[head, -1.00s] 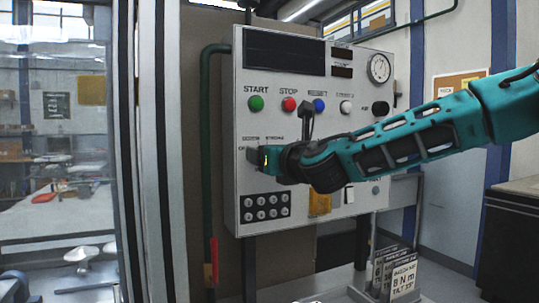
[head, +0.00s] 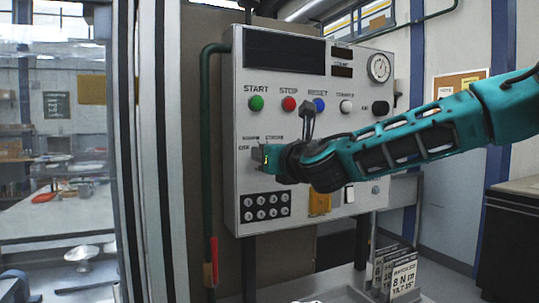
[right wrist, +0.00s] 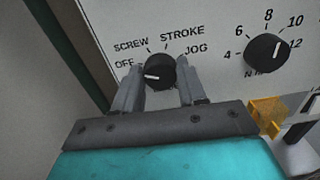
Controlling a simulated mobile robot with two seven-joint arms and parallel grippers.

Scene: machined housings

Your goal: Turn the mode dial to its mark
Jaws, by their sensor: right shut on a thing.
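The mode dial (right wrist: 158,72) is a round black knob with a white pointer line, on the light panel in the right wrist view. OFF, SCREW, STROKE and JOG are printed around it. The pointer line lies toward the left, on the OFF side. My right gripper (right wrist: 161,80) has one grey finger on each side of the knob and is shut on it. In the head view the right gripper (head: 261,156) is at the panel's lower left and hides the dial. My left gripper is not in view.
A second black dial (right wrist: 267,53), with numbers, is to the right of the mode dial. START (head: 256,103), STOP (head: 289,104) and RESET (head: 319,105) buttons are above my gripper. A yellow part (head: 320,203) and a block of several small knobs (head: 265,207) are below.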

